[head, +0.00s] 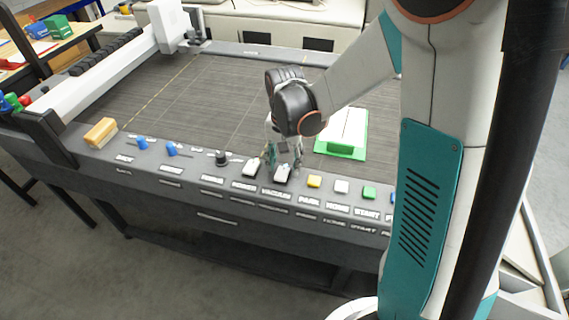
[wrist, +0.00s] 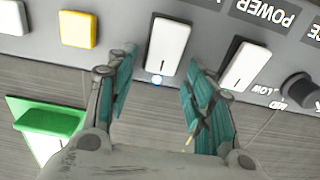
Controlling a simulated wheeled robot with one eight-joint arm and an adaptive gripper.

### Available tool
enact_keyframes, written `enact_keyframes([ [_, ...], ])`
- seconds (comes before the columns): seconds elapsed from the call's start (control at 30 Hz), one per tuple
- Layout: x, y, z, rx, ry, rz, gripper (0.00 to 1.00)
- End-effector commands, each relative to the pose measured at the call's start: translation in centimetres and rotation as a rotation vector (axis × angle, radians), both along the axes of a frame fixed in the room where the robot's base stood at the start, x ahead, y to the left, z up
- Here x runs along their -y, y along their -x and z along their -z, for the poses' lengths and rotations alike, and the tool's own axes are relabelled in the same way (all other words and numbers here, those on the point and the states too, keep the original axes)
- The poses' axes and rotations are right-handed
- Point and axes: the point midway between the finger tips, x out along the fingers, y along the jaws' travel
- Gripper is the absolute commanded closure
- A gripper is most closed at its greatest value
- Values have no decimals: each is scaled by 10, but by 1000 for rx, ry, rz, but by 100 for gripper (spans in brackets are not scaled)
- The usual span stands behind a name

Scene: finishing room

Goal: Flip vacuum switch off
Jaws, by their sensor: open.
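The vacuum switch (head: 282,174) is a white rocker in a dark frame on the sloped front panel, above the VACUUM label. In the wrist view the vacuum switch (wrist: 169,44) appears upside down, between and just beyond my two fingers. A small pale-blue spot shows at its near end. My gripper (head: 283,160) is right over the panel at this switch; the fingers partly hide it in the head view. In the wrist view my gripper (wrist: 160,72) is open, with teal pads apart and nothing between them. I cannot tell whether it touches the switch.
The similar power switch (head: 250,168) sits close on the left, with a black knob (head: 221,158) beyond it. A yellow button (head: 314,181) and a white button (head: 341,187) are to the right.

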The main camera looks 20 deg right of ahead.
Motion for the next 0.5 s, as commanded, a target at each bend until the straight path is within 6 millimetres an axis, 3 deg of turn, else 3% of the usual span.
enact_keyframes([
  [0.3, 0, 0, 2, 0, 0, 0, 52],
  [0.37, 0, 0, 2, 0, 0, 0, 63],
  [0.5, 0, 0, 2, 0, 0, 0, 95],
])
